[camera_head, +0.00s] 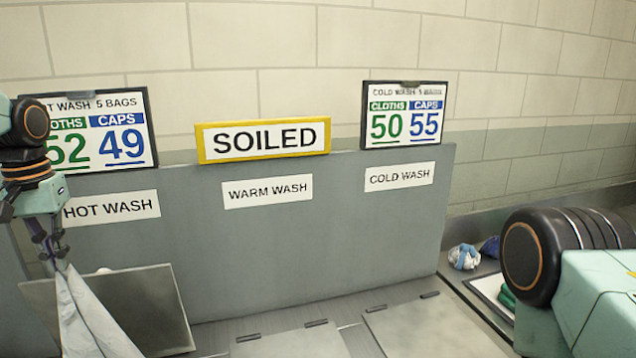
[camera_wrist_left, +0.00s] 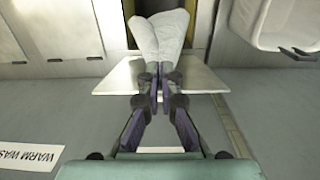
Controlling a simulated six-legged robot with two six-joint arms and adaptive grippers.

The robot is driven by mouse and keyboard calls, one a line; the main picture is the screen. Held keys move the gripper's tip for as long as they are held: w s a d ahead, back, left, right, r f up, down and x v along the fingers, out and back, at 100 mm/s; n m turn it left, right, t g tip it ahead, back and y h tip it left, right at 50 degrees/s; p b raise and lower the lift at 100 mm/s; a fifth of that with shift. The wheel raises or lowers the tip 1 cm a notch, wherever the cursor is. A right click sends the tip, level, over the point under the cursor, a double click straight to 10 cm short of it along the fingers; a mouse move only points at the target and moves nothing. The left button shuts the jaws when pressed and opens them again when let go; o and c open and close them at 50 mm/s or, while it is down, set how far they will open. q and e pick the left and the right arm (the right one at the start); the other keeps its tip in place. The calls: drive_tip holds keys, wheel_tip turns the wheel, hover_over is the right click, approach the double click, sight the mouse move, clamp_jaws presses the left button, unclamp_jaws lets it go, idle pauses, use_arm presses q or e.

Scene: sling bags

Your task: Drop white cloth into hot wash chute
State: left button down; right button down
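A white cloth (camera_head: 92,315) hangs from my left gripper (camera_head: 50,250) at the lower left of the head view. In the left wrist view the fingers of my left gripper (camera_wrist_left: 160,95) are shut on the white cloth (camera_wrist_left: 160,38). The hot wash chute lies under the "HOT WASH" label (camera_head: 112,208). Its flap (camera_head: 150,305) is raised, and it also shows in the left wrist view (camera_wrist_left: 205,80). The cloth hangs over a dark opening beside the flap. The fingers of my right gripper are not in view; my right arm fills the lower right.
The warm wash flap (camera_head: 290,343) and cold wash flap (camera_head: 435,325) lie closed. A grey panel (camera_head: 300,245) stands behind them, with a "SOILED" sign (camera_head: 264,138) and two count boards. Blue and white cloths (camera_head: 464,257) and a tray (camera_head: 488,290) lie at the right.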

use_arm(q)
wheel_tip(320, 180, down, 30)
drive_tip(key=b, duration=0.9)
drive_tip(key=shift+b, duration=0.4)
idle(1.2)
drive_tip(key=c, duration=1.5)
unclamp_jaws()
